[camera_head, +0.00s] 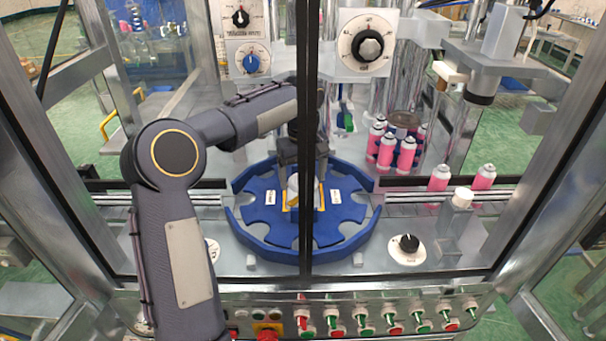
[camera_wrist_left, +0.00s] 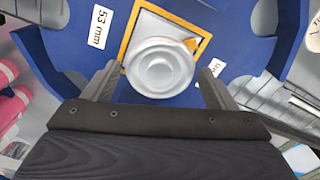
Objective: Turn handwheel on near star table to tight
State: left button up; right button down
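The near star table is a blue notched disc (camera_head: 262,207) with a raised blue rim, low in the middle of the head view. At its centre is a pale, round, stepped handwheel (camera_wrist_left: 160,68) on a square plate outlined in yellow. The handwheel is partly hidden in the head view (camera_head: 292,190) by my gripper and a dark frame post. My left gripper (camera_head: 304,178) points down over the table's centre. In the left wrist view its fingers (camera_wrist_left: 157,76) are spread either side of the handwheel's near edge, with gaps visible. My right gripper is not in view.
A dark vertical post (camera_head: 307,110) crosses in front of the star table. Pink cans (camera_head: 386,150) stand behind on the right, with others on the conveyor (camera_head: 438,180). A black dial (camera_head: 408,243) sits at front right. A button panel (camera_head: 375,315) runs along the front.

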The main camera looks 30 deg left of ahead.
pick_arm(q)
jog(key=c, duration=0.7)
jog(key=shift+r, duration=0.1)
jog(key=shift+r+m+p, duration=0.1)
jog(key=shift+m+p, duration=0.6)
jog(key=shift+m, duration=0.2)
jog(key=shift+m+p, duration=0.7)
jog(key=shift+m, duration=0.5)
jog(key=m+p, duration=0.2)
jog(key=m, duration=0.2)
jog(key=shift+w+m, duration=0.1)
jog(key=shift+m, duration=0.2)
jog(key=o, duration=1)
